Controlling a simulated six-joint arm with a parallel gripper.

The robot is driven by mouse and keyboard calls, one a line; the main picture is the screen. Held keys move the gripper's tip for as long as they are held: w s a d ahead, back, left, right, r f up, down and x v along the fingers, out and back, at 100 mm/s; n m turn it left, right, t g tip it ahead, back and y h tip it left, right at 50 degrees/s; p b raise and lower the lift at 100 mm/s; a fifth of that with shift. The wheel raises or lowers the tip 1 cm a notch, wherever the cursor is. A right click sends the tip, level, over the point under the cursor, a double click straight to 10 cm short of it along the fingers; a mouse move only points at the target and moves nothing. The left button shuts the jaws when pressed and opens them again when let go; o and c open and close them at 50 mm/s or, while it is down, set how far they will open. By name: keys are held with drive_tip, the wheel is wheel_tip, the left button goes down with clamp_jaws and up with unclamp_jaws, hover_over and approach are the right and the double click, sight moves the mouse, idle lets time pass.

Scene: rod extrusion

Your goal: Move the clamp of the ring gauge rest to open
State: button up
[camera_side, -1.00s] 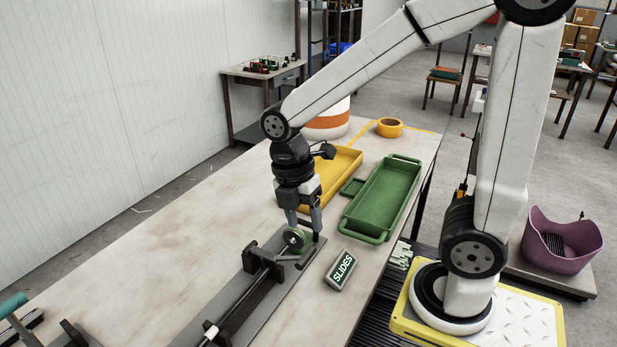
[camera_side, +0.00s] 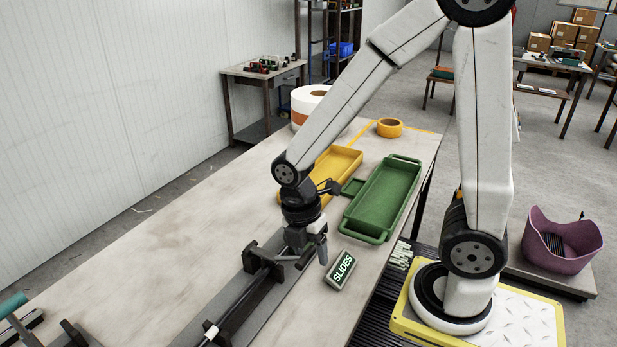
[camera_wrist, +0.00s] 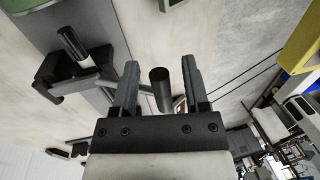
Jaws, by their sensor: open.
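The ring gauge rest (camera_side: 252,258) is a dark block assembly on a long grey base plate (camera_side: 205,325) with a rod, at the table's middle. My gripper (camera_side: 315,255) is low over its right end in the side view and hides part of it. In the wrist view my gripper (camera_wrist: 160,68) is open, with a black cylindrical handle (camera_wrist: 160,88) standing between its fingers. The handle looks like part of the clamp; I cannot tell whether the fingers touch it. A dark bracket with a rod (camera_wrist: 73,47) shows left of the fingers. The clamp's exact position is partly hidden.
A SLIDES sign block (camera_side: 341,270) stands just right of my gripper. A green tray (camera_side: 346,228) and a yellow tray (camera_side: 352,155) lie behind it, with a yellow tape roll (camera_side: 389,128) further back.

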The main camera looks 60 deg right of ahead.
clamp_jaws()
idle(1.5)
